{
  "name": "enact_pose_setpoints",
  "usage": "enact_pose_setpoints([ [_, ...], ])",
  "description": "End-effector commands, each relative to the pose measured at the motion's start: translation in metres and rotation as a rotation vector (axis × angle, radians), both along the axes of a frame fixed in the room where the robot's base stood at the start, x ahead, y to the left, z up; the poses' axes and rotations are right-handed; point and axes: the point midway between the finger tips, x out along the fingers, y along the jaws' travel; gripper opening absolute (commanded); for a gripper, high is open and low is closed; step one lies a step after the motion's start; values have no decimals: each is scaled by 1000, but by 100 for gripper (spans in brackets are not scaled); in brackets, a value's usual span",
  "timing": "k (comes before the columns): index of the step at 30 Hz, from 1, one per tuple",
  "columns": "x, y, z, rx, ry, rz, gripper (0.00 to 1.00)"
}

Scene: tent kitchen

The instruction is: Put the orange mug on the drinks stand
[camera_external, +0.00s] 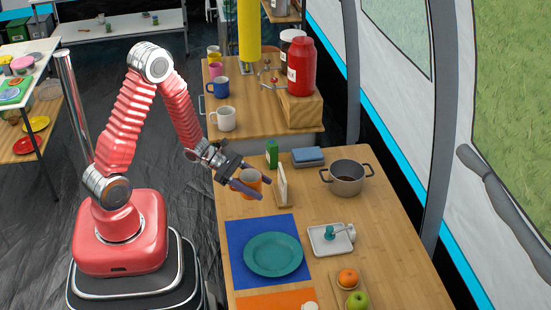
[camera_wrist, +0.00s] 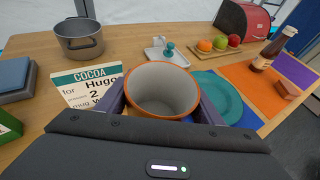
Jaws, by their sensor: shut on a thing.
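The orange mug (camera_external: 249,179) is at the near table's back left, held upright between the fingers of my gripper (camera_external: 258,189). In the wrist view the mug (camera_wrist: 160,82) shows a pale inside and an orange rim, and looks empty. My gripper (camera_wrist: 161,104) is shut on its sides. I cannot tell whether its base touches the table. The far wooden table (camera_external: 255,118), which looks like the drinks stand, holds several mugs along its left side and a red canister (camera_external: 301,68) on a wooden block.
A standing card (camera_external: 282,185) reading "COCOA for Hugo" is just right of the mug. A green box (camera_external: 272,153), blue stack (camera_external: 307,156) and grey pot (camera_external: 347,177) are behind. A teal plate (camera_external: 273,254) lies in front. The far table's front middle is clear.

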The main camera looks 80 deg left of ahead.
Motion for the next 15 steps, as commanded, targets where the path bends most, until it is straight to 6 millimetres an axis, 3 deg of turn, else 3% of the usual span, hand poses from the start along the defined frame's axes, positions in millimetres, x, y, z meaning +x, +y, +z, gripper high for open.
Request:
enact_pose_setpoints([
  [8, 1, 7, -6, -1, 0, 34, 36],
  [15, 11, 32, -10, 0, 0, 187, 36],
])
